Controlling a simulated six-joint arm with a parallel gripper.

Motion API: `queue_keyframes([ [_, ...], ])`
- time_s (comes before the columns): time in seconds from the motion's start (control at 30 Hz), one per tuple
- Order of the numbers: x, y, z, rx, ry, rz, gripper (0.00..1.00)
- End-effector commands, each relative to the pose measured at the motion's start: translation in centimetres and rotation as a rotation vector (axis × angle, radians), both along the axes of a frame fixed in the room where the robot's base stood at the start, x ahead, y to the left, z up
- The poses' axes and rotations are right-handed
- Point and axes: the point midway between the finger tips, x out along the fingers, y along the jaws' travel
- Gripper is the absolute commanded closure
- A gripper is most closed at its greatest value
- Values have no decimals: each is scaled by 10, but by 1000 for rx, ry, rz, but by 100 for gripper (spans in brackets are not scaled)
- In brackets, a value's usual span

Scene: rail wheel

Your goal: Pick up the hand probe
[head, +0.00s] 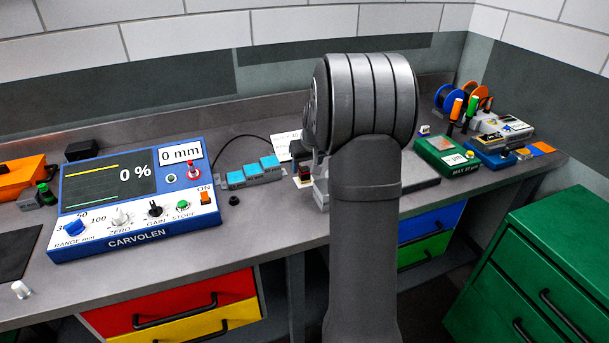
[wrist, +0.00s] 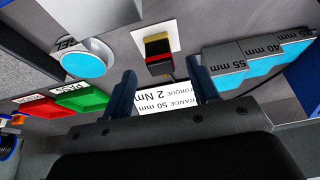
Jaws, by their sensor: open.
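A small dark block with red and yellow bands (wrist: 157,52) stands on a white plate in the wrist view, just beyond my gripper. It looks like the hand probe, but I cannot be sure. It seems to be the same small dark and red thing (head: 305,173) just left of my arm in the head view. My gripper (wrist: 162,86) is open, its two dark blue fingers apart with no object held between them. My arm hides the gripper in the head view.
A blue CARVOLEN instrument (head: 135,195) with a thin black cable stands left on the grey bench. Blue-topped gauge blocks (head: 253,173) lie between it and my arm. A green box (head: 446,157) and spools (head: 463,100) stand right. Red and green trays (wrist: 80,97) show in the wrist view.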

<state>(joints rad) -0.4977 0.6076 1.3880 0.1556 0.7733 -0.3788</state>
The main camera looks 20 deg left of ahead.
Motion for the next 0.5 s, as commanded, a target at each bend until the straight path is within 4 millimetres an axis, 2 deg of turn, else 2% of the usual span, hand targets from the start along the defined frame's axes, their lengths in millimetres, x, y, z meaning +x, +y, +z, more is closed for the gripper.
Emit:
queue_keyframes([
  [0.2, 9, 9, -30, -2, 2, 0, 45],
  [0.47, 11, 10, -33, 0, 0, -1, 45],
  [0.5, 10, 10, -33, 0, 0, -1, 53],
])
